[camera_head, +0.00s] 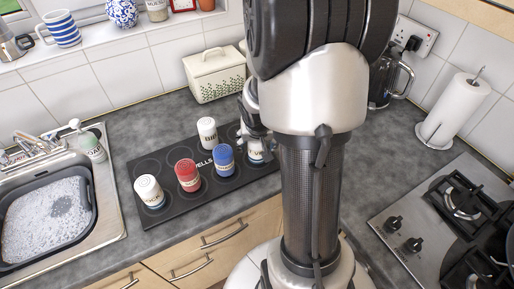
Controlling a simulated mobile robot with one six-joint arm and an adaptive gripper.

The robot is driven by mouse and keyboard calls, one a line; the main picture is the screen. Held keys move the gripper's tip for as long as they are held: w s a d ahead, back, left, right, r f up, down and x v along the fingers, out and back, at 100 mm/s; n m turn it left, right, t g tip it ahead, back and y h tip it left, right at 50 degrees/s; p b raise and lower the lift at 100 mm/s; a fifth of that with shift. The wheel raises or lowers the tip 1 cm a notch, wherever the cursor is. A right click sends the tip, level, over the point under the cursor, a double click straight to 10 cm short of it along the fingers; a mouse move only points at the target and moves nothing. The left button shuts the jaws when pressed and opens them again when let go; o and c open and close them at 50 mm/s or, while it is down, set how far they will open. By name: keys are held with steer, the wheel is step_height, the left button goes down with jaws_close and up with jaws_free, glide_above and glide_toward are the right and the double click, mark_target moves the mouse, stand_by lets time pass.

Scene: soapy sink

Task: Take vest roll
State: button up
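Several rolls stand on a black mat (180,215) with round marked places. A white roll (256,155) at the mat's right end has a dark label that seems to start with V; it may be the vest roll, but the lettering is too small to be sure. My gripper (254,138) is right above or around the top of this roll, pointing down. My arm hides part of the gripper and of the roll's right side. I cannot tell whether the fingers touch the roll or are closed.
A blue roll (224,160), a red roll (187,175) and two white rolls (207,132) (149,191) stand left of my gripper. A cream box (214,78) is behind. The sink is left, the hob (385,215) right. Bare worktop lies around the mat.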

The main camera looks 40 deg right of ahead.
steer(key=c, duration=1.2)
step_height(320, 180, up, 20)
steer(key=p, duration=0.8)
